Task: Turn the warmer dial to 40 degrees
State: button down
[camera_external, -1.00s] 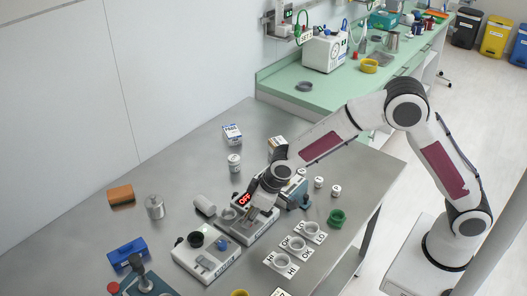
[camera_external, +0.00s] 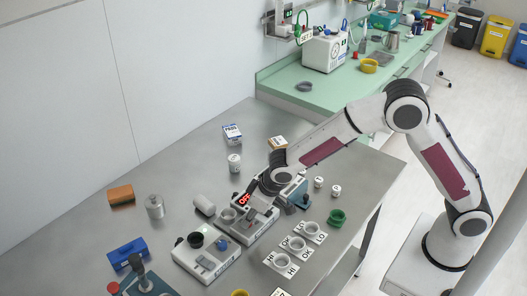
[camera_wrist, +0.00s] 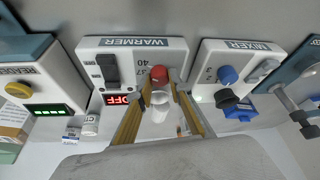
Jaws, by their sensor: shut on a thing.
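The warmer (camera_wrist: 177,47) is a white box labelled WARMER. It has a red dial (camera_wrist: 159,74), a dark switch (camera_wrist: 109,70) and a display (camera_wrist: 117,99) reading OFF in red. My gripper (camera_wrist: 160,88) has its two fingers on either side of the dial and is shut on it. The numbers 40 and 37 show by the dial; its pointer is too small to read. In the external view the warmer (camera_external: 238,229) is partly covered by my gripper (camera_external: 261,204), and the dial is hidden there.
The mixer (camera_wrist: 238,72) stands to the right of the warmer in the wrist view, and the reader (camera_wrist: 30,75) to the left. A white cup (camera_wrist: 160,97) shows between my fingers. Trays with small cups (camera_external: 297,245) lie close by in the external view.

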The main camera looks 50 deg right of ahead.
jog(key=c, duration=1.8)
grip_release()
jog(key=shift+c, duration=0.2)
jog(key=shift+r, duration=0.15)
jog(key=v, duration=1.1)
jog(key=shift+s+r, duration=0.25)
jog(key=shift+s, duration=0.05)
jog(key=s+d+r+m, duration=0.1)
jog(key=s+d+r, duration=0.2)
jog(key=s+d, duration=0.5)
jog(key=s+d+r+m+t, duration=0.1)
jog(key=s+d+r, duration=0.2)
jog(key=s+d, duration=0.6)
jog(key=s+d+r+m+h, duration=0.1)
jog(key=s+d+r, duration=0.3)
jog(key=s+d, duration=0.5)
jog(key=s, duration=0.2)
jog(key=shift+s, duration=0.35)
